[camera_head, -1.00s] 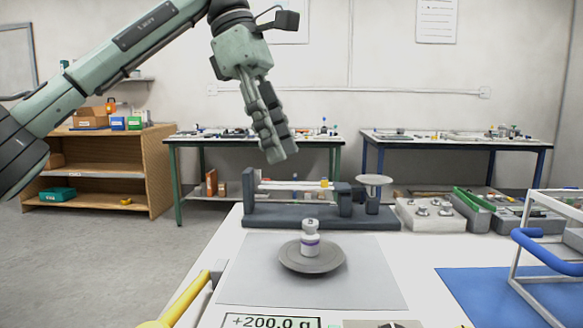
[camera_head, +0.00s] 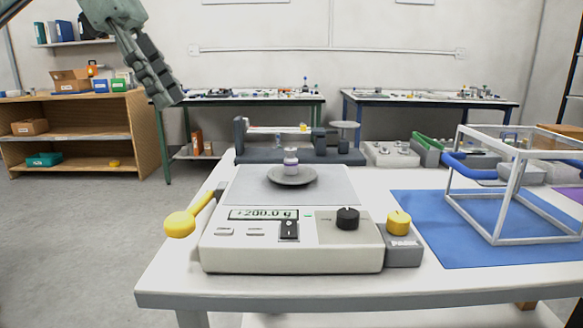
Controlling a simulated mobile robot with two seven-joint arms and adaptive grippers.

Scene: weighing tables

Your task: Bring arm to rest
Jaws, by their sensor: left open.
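My left gripper (camera_head: 163,88) is at the upper left of the head view, pointing down. It is open and empty, in the air above and left of the white table (camera_head: 165,268). A white scale (camera_head: 290,248) stands on that table, its display (camera_head: 263,214) reading about +200.0 g. My gripper is well apart from both. My right gripper is not in view.
A yellow-knobbed lever (camera_head: 180,224) sticks out left of the scale. A white frame with blue handles (camera_head: 500,190) stands on a blue mat (camera_head: 425,225) at right. A dark balance (camera_head: 300,150) is behind. Wooden shelves (camera_head: 75,130) stand at the left; the floor before them is clear.

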